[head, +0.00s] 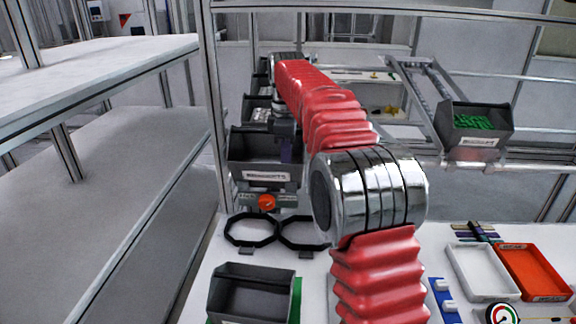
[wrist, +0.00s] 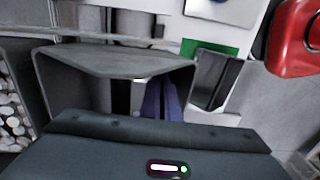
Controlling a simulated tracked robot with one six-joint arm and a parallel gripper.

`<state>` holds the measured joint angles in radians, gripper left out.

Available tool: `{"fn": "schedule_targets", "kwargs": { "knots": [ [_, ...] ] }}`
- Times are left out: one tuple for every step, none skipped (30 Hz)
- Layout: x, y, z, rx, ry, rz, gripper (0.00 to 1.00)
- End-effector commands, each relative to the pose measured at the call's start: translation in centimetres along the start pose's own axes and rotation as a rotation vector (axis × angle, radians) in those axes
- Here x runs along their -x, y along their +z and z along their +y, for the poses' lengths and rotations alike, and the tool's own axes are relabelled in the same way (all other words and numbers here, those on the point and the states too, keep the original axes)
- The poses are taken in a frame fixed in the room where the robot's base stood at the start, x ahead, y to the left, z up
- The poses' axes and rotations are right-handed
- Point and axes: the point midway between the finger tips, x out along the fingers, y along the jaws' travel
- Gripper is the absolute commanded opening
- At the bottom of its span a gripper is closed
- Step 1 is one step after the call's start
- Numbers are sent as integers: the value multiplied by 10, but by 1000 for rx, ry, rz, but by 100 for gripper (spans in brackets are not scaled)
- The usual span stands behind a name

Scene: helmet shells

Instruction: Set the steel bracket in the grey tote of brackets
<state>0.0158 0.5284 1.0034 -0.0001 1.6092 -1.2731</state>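A dark grey tote (head: 264,177) with a white label, its lettering too blurred to read surely, stands at the back left of the bench in the head view. My gripper (head: 289,148) is at its right side, over or inside its opening; I cannot tell how deep. In the wrist view a grey tote (wrist: 115,62) lies beyond my dark gripper body, with a dark upright part and a purple part in its opening. The fingertips are not clear. No steel bracket can be made out surely; a small bright patch shows in the opening.
Several grey bins stand in a row behind. Black rings (head: 251,230), an orange round part (head: 267,202) and an open dark bin (head: 252,292) are nearer. A white tray (head: 483,271) and a red tray (head: 533,271) lie right. A bin of green parts (head: 476,124) sits on a rail.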

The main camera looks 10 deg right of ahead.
Motion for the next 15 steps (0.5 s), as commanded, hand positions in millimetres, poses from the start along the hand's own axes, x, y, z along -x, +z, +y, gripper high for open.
{"fn": "schedule_targets", "kwargs": {
  "knots": [
    [0,0,0,0,0,0,4],
    [0,0,0,0,0,0,6],
    [0,0,0,0,0,0,9],
    [0,0,0,0,0,0,10],
    [0,0,0,0,0,0,10],
    [0,0,0,0,0,0,10],
    [0,0,0,0,0,0,10],
    [0,0,0,0,0,0,10],
    [0,0,0,0,-1,0,10],
    [0,0,0,0,-1,0,10],
    [0,0,0,0,-1,0,10],
    [1,0,0,0,-1,0,10],
    [2,0,0,0,-1,0,10],
    [3,0,0,0,-1,0,10],
    [5,0,0,0,0,0,10]
  ]
}}
